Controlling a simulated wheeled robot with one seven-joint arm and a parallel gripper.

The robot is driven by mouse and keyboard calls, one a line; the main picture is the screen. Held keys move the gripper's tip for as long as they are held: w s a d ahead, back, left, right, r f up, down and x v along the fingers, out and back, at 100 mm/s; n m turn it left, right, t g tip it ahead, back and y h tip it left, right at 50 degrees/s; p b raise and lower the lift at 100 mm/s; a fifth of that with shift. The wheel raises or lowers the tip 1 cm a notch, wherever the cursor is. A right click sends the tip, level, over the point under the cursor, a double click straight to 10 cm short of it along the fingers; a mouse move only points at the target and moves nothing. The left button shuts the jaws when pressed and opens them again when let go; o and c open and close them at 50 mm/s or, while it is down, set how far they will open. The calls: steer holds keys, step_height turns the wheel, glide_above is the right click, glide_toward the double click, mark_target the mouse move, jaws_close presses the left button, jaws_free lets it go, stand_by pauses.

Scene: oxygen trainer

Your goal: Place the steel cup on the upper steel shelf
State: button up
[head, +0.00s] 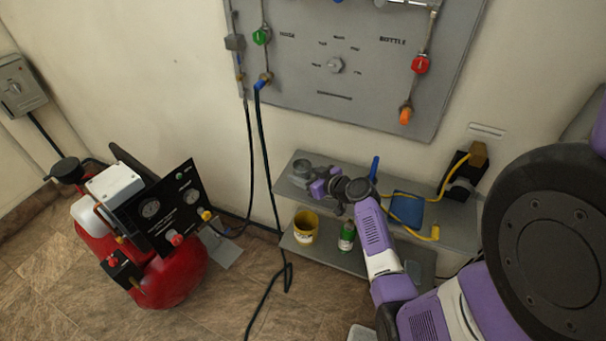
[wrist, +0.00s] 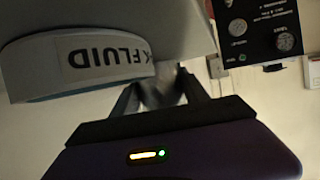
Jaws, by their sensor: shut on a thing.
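The steel cup (head: 302,167) is a short grey round cup at the left end of the upper steel shelf (head: 455,232). My gripper (head: 314,182) reaches over the shelf from the right and is shut on the cup's near side. In the wrist view, the fingers of my gripper (wrist: 160,88) meet a large curved grey body with a pale band (wrist: 85,62) lettered FLUID, which looks like the cup. The cup appears upright. I cannot tell whether its base touches the shelf.
A blue pad (head: 407,207), a blue upright thing (head: 374,168) and a yellow cable (head: 434,234) are on the upper shelf. The lower shelf holds a yellow cup (head: 305,228) and a green bottle (head: 347,236). A dark hose (head: 266,170) hangs left of the shelves. A red compressor (head: 175,275) stands further left.

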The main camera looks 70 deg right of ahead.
steer(key=shift+f, duration=0.15)
steer(key=o, duration=1.6)
steer(key=shift+c, duration=0.2)
